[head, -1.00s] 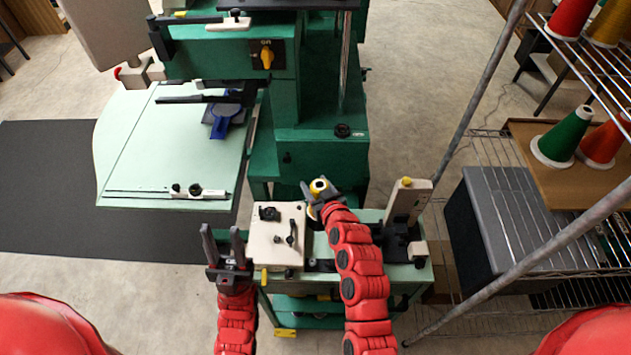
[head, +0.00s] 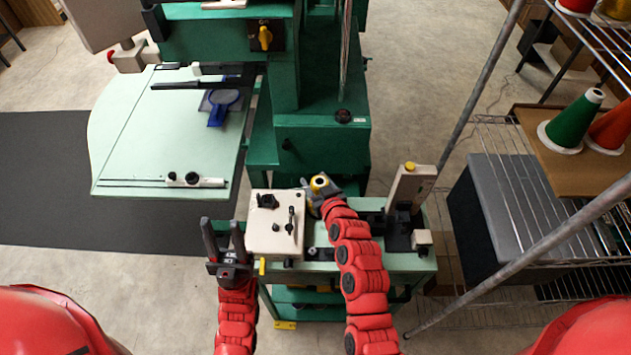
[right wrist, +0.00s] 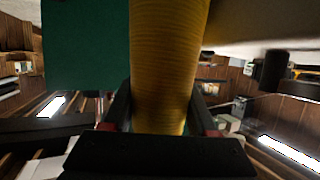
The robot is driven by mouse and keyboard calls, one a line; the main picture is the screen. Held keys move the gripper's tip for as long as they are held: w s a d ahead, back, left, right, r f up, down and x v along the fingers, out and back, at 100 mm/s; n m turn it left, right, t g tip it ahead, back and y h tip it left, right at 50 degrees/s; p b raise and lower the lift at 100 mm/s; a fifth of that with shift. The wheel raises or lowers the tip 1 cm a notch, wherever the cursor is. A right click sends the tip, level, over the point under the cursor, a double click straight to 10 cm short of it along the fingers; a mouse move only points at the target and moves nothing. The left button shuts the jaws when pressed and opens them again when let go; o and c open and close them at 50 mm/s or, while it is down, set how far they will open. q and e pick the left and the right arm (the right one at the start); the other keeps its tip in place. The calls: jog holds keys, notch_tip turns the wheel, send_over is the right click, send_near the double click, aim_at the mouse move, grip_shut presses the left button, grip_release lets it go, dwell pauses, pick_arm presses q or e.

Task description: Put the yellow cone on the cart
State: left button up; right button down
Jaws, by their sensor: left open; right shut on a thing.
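The yellow cone (right wrist: 168,65) stands upright between the fingers of my right gripper (right wrist: 160,115) in the right wrist view, and the gripper is shut on it. My left gripper (head: 224,240) is open and empty, fingers up, at the cart's left end.
A cream box (head: 275,232) stands on the cart left of the cone, and a tall cream device (head: 408,195) on its right. A green machine (head: 320,145) stands behind. A wire shelf (head: 520,215) with a green cone (head: 572,125) and a red cone (head: 612,128) is at right.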

jog(key=shift+f, duration=0.25)
dwell(0.3)
jog(key=shift+f+b, duration=0.1)
jog(key=shift+b, duration=0.3)
jog(key=shift+c, duration=0.6)
grip_release()
jog(key=shift+s+d, duration=0.2)
jog(key=shift+s, duration=0.3)
jog(key=p+v, duration=0.1)
jog(key=v, duration=1.5)
jog(key=shift+s+r+p, duration=0.2)
jog(key=shift+r+p, duration=0.05)
jog(key=shift+p, duration=0.05)
